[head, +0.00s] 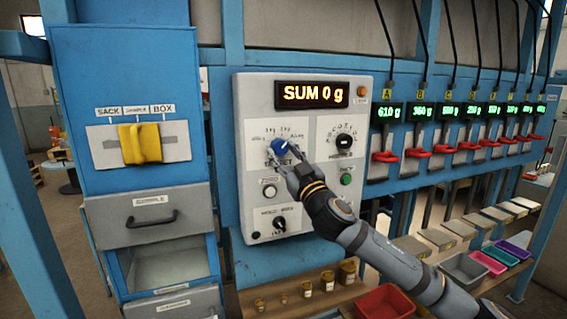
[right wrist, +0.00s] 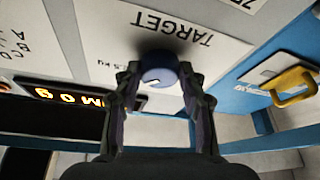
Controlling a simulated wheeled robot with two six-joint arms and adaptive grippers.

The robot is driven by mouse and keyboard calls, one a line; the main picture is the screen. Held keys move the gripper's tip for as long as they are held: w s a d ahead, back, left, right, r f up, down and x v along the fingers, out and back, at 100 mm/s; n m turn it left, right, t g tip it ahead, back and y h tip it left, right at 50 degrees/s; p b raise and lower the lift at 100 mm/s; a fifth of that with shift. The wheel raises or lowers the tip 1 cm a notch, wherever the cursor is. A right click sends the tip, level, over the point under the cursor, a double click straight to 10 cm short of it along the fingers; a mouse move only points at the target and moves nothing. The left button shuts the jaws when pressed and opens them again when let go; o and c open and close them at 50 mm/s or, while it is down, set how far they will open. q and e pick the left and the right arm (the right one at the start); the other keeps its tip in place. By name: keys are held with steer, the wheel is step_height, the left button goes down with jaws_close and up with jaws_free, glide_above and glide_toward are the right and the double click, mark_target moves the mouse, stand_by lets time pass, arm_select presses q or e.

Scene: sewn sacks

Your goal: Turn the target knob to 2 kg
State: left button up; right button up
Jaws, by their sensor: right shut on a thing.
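The target knob (head: 283,148) is blue and sits on the upper left of the grey control panel (head: 256,95). My right gripper (head: 285,163) is at the knob and shut on it. The right wrist view shows the round knob (right wrist: 160,76) between the two fingers, with a white pointer mark on its face and the word TARGET beside it. Part of the scale around the knob is hidden by the gripper, and the numbers are too small to read surely. The display (head: 311,94) reads SUM 0 g. My left gripper is not in view.
A black selector knob (head: 344,141) and a green button (head: 347,179) are right of the target knob; a mode knob (head: 279,224) is below. A yellow handle (head: 140,143) is on the blue cabinet at left. Scales with red levers (head: 385,156) line the right.

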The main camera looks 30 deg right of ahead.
steer(key=n+y+b, duration=0.2)
steer(key=n, duration=0.1)
steer(key=shift+d+f, duration=0.1)
steer(key=shift+d, duration=0.05)
steer(key=shift+n+g+y+b, duration=0.4)
steer(key=shift+n+y+b, duration=0.2)
steer(key=shift+n, duration=1)
steer(key=shift+d+r, duration=0.1)
steer(key=shift+r, duration=0.1)
steer(key=o, duration=1.2)
steer(key=shift+c, duration=0.2)
